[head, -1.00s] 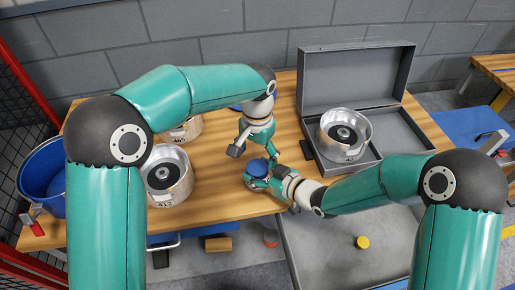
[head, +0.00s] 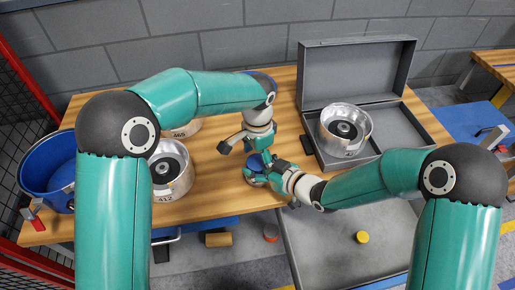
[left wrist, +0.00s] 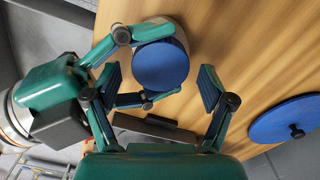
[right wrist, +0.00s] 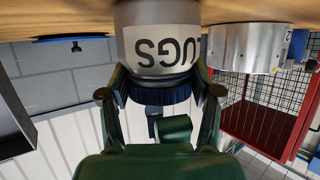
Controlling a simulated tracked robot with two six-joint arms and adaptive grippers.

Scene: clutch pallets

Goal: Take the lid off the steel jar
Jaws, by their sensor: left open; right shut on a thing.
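The steel jar (right wrist: 160,45), with a LUGS label, is upright at the table's front and seems to stand on it. Its round blue lid (head: 256,170) is on top; the lid shows whole in the left wrist view (left wrist: 161,66). My right gripper (right wrist: 157,92) is shut on the jar close to the lid; the exact contact height is hard to tell. My left gripper (head: 246,153) is open and empty above the jar. In the left wrist view its fingers (left wrist: 165,90) are apart, with the lid farther off between them.
A blue disc with a black knob (left wrist: 285,120) lies on the table. Steel pots (head: 172,175) stand left, one labelled 412. Another pot (head: 345,125) sits in an open grey case (head: 395,130) at right. A blue tub (head: 45,160) is at far left.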

